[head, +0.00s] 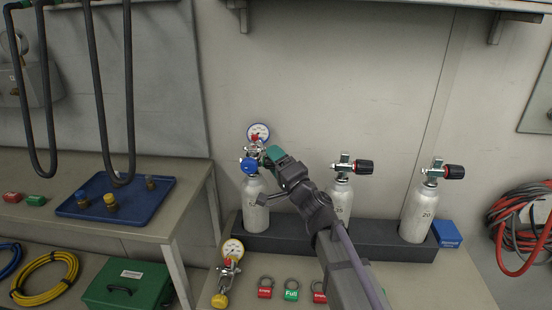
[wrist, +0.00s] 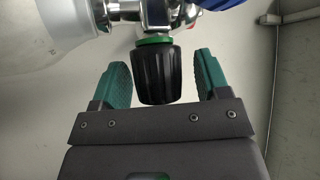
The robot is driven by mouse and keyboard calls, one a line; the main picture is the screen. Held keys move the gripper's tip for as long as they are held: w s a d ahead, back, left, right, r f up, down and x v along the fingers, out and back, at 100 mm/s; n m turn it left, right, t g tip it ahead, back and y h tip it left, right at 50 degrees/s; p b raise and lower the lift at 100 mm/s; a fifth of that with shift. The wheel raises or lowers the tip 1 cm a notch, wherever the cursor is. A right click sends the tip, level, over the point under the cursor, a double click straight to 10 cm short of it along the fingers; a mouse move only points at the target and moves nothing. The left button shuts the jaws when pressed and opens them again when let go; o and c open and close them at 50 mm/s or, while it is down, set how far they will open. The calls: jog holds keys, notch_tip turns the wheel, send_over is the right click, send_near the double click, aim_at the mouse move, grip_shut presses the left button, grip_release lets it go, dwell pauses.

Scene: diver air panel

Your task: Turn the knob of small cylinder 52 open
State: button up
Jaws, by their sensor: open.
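The leftmost small cylinder (head: 256,205) is silver, and its label is partly legible, starting with 5. It stands upright in a dark rack (head: 290,238). A regulator with a white gauge (head: 259,131) and a blue knob (head: 249,165) is on its valve. My gripper (head: 270,156) is at this valve and hides the cylinder's own knob in the head view. In the wrist view the ribbed black knob (wrist: 155,76) with a green ring lies between the open green fingers, with a gap on each side.
Two more cylinders stand in the rack, the middle one (head: 338,206) and the right one (head: 417,212), marked 20, each with a black knob. A second regulator (head: 228,268) and tags (head: 291,289) lie on the bench in front. A blue tray (head: 75,209) is at left.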

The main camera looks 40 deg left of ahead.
jog(key=shift+c, duration=0.5)
jog(key=c, duration=0.8)
jog(key=shift+f+b, duration=0.25)
jog(key=shift+b, duration=0.2)
jog(key=shift+n+y+b, duration=0.3)
jog(key=shift+n+b, duration=0.05)
jog(key=shift+n, duration=0.15)
jog(key=shift+d+r+n+g+y, duration=0.1)
jog(key=shift+r+n+g+y, duration=0.15)
jog(key=shift+n+g+y, duration=0.05)
jog(key=o, duration=0.9)
